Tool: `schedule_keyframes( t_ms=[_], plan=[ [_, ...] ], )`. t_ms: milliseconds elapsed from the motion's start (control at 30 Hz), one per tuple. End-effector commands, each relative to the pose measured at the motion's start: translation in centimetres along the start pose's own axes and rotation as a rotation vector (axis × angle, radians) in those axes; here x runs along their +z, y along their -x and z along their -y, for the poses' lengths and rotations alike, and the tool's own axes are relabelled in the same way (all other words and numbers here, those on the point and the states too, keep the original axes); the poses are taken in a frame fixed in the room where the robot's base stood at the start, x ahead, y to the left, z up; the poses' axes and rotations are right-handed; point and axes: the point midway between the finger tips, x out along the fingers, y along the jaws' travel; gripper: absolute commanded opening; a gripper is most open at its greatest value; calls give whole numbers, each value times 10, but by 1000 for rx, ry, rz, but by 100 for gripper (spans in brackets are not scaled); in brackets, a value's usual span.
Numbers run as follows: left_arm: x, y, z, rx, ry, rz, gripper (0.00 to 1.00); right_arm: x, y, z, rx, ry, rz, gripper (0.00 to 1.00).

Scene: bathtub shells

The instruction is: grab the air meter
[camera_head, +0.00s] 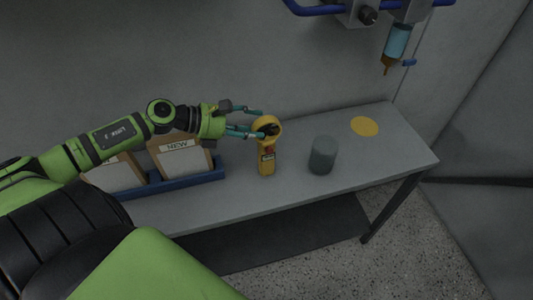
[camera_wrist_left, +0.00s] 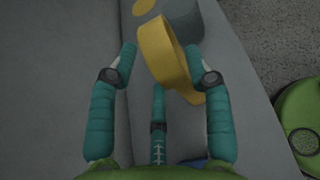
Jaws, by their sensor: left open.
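The air meter (camera_head: 267,156) is a yellow hand-held device with a round ring-shaped head and a dark centre. It stands upright on the grey table, near the middle. My left gripper (camera_head: 256,123) reaches in from the left at the height of the meter's head. In the left wrist view, the yellow meter (camera_wrist_left: 165,52) shows between and just beyond the teal fingers of the gripper (camera_wrist_left: 165,62). The fingers are spread apart. I cannot tell whether any finger touches the meter. My right gripper is not in view.
A grey cylinder (camera_head: 322,155) stands right of the meter, and a flat yellow disc (camera_head: 365,126) lies farther right. A blue tray (camera_head: 205,178) with brown boxes (camera_head: 183,158) sits at left. A blue bottle (camera_head: 397,42) hangs upper right. The table's (camera_head: 391,158) right end is mostly clear.

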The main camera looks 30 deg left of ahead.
Motion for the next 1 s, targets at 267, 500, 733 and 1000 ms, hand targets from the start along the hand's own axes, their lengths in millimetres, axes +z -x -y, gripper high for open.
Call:
schedule_keyframes(
  t_ms=[267, 500, 733, 1000],
  plan=[
    [8, -29, -1, 3, 2, 4, 50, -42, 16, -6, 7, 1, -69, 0],
    [6, -40, 0, 1, 0, 1, 50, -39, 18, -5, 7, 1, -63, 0],
    [5, -40, 0, 0, 1, 1, 34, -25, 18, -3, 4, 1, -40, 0],
    [6, -40, 0, 1, 0, 2, 0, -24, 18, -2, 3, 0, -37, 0]
  ],
)
